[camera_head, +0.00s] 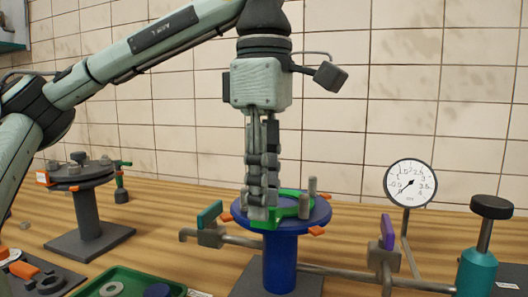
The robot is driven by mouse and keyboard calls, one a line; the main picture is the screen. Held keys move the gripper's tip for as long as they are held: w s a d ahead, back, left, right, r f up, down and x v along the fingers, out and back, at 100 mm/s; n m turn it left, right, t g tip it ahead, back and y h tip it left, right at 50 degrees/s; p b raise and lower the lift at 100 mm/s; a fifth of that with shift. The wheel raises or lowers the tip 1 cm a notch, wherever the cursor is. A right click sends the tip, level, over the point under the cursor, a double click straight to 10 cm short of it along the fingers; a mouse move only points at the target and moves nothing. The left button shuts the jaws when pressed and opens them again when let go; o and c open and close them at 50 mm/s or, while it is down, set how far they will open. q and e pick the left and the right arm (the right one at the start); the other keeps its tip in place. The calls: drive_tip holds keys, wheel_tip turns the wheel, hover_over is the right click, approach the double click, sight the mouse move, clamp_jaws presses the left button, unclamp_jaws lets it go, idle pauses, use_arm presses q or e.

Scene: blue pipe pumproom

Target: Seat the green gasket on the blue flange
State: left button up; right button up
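The blue flange (318,217) is a round disc on a blue post, with small orange tabs at its rim. The green gasket (289,211) is at the flange's top face, around or beside two upright grey studs (305,206). I cannot tell whether it lies fully flat. My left gripper (263,213) points straight down over the left part of the flange. Its fingers are close together at the gasket's left side and appear shut on it. The fingers hide part of the gasket and the contact. My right gripper is not in view.
Pipes with a teal handle (209,214) and a purple handle (387,232) flank the flange. A pressure gauge (410,184) and a teal pump-like cylinder (477,272) stand right. A dark flange stand (88,215) and a green tray (128,274) are left.

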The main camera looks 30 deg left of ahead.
use_arm(q)
wheel_tip(320, 180, up, 11)
idle(0.4)
drive_tip(key=shift+s, duration=0.1)
